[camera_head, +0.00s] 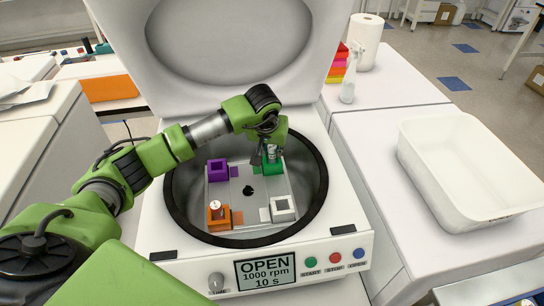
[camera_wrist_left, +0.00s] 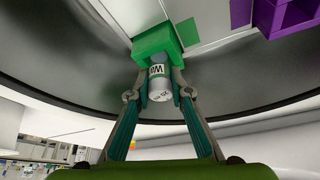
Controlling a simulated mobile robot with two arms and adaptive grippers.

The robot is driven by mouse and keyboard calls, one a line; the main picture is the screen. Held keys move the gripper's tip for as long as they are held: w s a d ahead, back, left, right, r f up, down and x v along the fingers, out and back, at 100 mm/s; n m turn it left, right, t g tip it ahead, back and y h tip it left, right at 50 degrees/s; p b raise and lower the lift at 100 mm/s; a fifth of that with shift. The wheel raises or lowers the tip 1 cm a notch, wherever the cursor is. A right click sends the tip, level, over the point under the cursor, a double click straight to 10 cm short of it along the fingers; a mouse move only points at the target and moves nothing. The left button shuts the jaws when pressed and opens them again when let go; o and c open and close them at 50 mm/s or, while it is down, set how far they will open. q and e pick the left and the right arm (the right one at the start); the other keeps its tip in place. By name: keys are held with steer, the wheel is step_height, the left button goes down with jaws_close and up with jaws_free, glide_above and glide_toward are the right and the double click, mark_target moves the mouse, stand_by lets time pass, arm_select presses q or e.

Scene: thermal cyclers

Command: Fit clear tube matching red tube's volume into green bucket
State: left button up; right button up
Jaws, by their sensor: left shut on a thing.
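An open centrifuge (camera_head: 170,262) holds a rotor with a green bucket (camera_head: 272,168) at the back right. In the left wrist view, the green bucket (camera_wrist_left: 152,40) is at the top middle. My left gripper (camera_head: 264,156) is at this bucket, its fingers shut on a clear tube (camera_wrist_left: 160,88) with a label. The tube's far end is at the bucket's opening; how deep it sits I cannot tell. My right gripper is not in view.
A purple bucket (camera_head: 217,170) and a white bucket (camera_head: 283,209) on the rotor look empty. The raised lid (camera_head: 225,85) stands behind. A white tray (camera_head: 468,165) is on the right bench, with a spray bottle (camera_head: 348,88) behind. The front screen (camera_head: 266,273) reads OPEN.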

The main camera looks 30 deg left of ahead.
arm_select(q)
steer(key=shift+f, duration=0.25)
steer(key=shift+f, duration=0.2)
steer(key=o, duration=1)
steer(key=shift+c, duration=0.2)
steer(key=shift+r, duration=0.1)
